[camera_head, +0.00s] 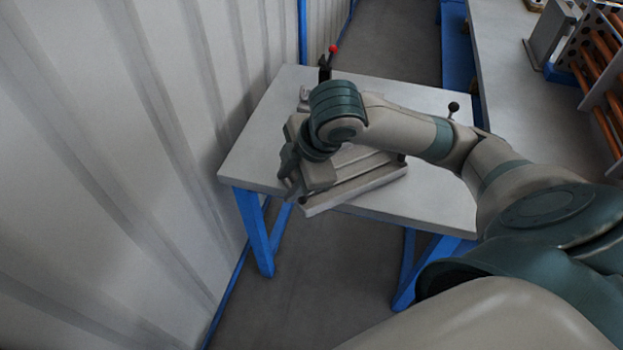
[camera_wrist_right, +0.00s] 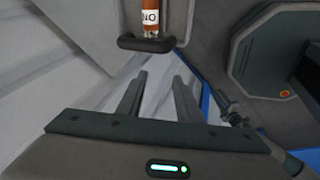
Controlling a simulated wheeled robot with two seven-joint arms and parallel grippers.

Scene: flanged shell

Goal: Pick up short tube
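My right gripper (camera_head: 288,172) is over the near left part of a small grey table, mostly hidden by its own wrist. In the right wrist view its two fingers (camera_wrist_right: 159,84) stand apart with nothing between them. Copper-coloured tubes (camera_head: 604,122) lie in a rack at the right edge of the head view, far from the right gripper. I cannot tell whether a short tube is among them. An orange-brown cylinder with a white label (camera_wrist_right: 150,18) shows at the top of the wrist view; I cannot tell what it is. My left gripper is not in view.
The table (camera_head: 262,152) has blue legs and carries a grey fixture (camera_head: 358,184) and a red-knobbed clamp (camera_head: 333,48). A corrugated wall (camera_head: 120,150) stands close on the left. A second bench (camera_head: 520,85) with a perforated rack (camera_head: 613,100) is on the right.

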